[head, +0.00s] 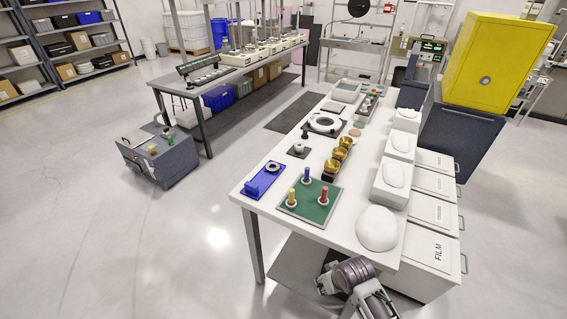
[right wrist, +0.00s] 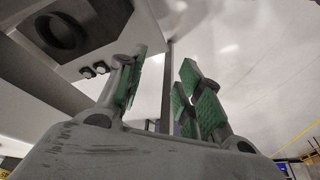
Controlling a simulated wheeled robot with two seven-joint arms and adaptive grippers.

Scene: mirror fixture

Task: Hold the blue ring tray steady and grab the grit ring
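The blue ring tray (head: 256,187) lies near the left front corner of the white table. A dark ring (head: 272,167) sits at its far end; it looks like the grit ring, but is too small to be sure. My right arm (head: 350,276) is low at the bottom of the head view, beside the table's near edge and well away from the tray. My right gripper (right wrist: 166,88) shows in the right wrist view with its green-padded fingers apart and nothing between them. My left gripper is not in view.
Right of the tray is a green board (head: 308,213) with several colored pegs. Brass cups (head: 337,161) stand behind it. A white dome (head: 377,229) lies at the near right. White drawers (head: 430,246) flank the table's right side.

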